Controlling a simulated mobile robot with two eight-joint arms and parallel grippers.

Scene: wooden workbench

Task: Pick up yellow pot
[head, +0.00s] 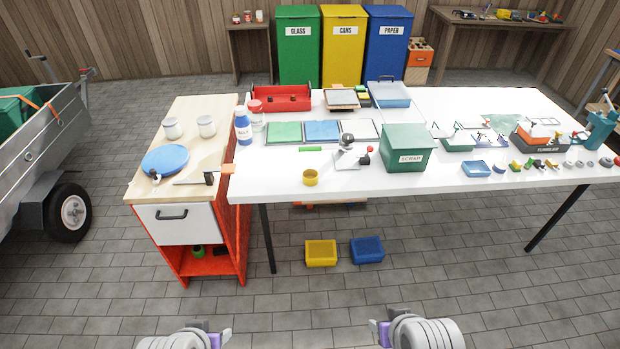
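The yellow pot (310,178) is a small round open container. It stands upright near the front edge of the white table (340,185), left of a small silver device. My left gripper (224,338) shows at the bottom edge of the head view, below and left of the pot. My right gripper (376,330) shows at the bottom edge, below and right of it. Both grippers are far from the pot and touch nothing that I can see. Their fingers are too small and partly cut off to tell whether they are open or shut.
The silver device with a black knob (348,152) stands close right of the pot, then a green scrap bin (407,148). A wooden-topped cabinet (140,187) adjoins the table's left end. Yellow (320,252) and blue (367,250) crates lie on the floor. The floor before the table is otherwise clear.

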